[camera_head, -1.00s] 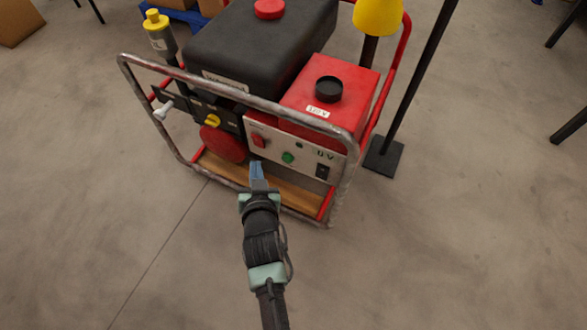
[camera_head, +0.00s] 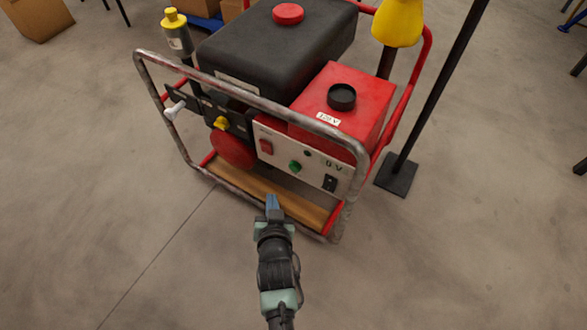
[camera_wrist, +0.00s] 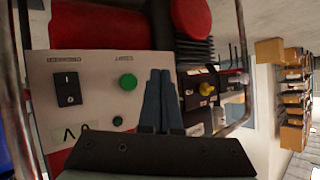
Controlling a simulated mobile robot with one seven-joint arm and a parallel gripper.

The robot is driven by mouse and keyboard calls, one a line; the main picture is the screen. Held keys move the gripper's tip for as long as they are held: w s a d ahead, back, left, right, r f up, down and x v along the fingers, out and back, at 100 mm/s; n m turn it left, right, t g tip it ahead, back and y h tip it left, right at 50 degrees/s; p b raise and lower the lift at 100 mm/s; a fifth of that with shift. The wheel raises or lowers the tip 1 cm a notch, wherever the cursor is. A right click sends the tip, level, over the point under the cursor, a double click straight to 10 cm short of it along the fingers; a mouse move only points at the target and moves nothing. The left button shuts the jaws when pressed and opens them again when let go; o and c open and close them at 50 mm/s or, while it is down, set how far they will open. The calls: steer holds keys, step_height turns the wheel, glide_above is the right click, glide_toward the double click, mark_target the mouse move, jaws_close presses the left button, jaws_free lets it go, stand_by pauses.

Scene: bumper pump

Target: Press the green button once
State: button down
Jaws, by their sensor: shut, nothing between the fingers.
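The green button (camera_head: 295,166) is a round knob on the pale front panel (camera_head: 318,168) of a red and black machine in a metal frame. In the wrist view the green button (camera_wrist: 128,82) sits just left of my fingertips, on the same pale panel (camera_wrist: 95,72). My gripper (camera_head: 272,203) is shut and empty, in front of and below the panel in the head view. Its blue-grey fingers (camera_wrist: 161,75) lie together in the wrist view. The fingertips appear apart from the button.
A yellow knob (camera_head: 221,123) is farther left. Open floor lies in front.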

mark_target(290, 168)
steer(key=w+d+b, duration=0.3)
steer(key=w+d, duration=0.1)
steer(key=w, duration=0.1)
steer(key=shift+w+b, duration=0.4)
steer(key=shift+w+d, duration=0.1)
steer(key=shift+d, duration=0.05)
stand_by(1.7)
steer(key=shift+w+d, duration=0.15)
steer(key=shift+w, duration=0.1)
steer(key=shift+w+d+b, duration=0.3)
steer(key=shift+w+b, duration=0.1)
steer(key=shift+b, duration=0.1)
stand_by(0.8)
steer(key=shift+s+r, duration=0.1)
steer(key=shift+s+a+p, duration=0.55)
steer(key=shift+s+p, duration=0.1)
steer(key=shift+p, duration=0.1)
steer(key=shift+s, duration=0.1)
